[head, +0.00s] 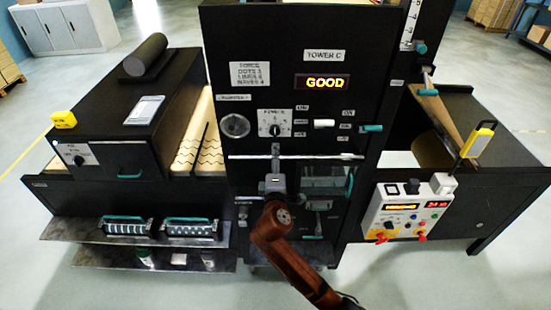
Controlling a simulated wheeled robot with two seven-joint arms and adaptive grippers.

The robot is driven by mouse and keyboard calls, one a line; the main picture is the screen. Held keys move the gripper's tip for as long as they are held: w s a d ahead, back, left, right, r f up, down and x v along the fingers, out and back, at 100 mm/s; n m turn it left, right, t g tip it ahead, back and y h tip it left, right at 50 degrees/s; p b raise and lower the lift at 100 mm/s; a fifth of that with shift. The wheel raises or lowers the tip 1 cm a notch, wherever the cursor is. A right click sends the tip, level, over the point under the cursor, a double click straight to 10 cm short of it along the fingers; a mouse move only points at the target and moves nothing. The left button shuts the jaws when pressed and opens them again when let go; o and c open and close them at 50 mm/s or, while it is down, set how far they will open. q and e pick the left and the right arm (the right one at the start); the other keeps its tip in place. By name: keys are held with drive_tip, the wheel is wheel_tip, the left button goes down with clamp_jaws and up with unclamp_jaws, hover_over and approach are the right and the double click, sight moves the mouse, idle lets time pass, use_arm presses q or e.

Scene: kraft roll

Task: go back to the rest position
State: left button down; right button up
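My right arm comes in from the bottom right. Its gripper (275,152) is up against the front of the black tower machine (290,40), at a pale horizontal bar (335,157). Its fingers are seen end-on and small, so I cannot tell whether they are open, shut or touching the bar. My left gripper is not in view. The tower display (327,82) reads "GOOD".
A black cabinet (105,105) with a yellow block (64,119) stands left. Below it, a shelf (75,228) holds two green-handled rollers (190,227). A control box (407,212) with red knobs is right of the tower. Open floor (400,275) shows lower right.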

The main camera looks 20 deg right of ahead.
idle(0.3)
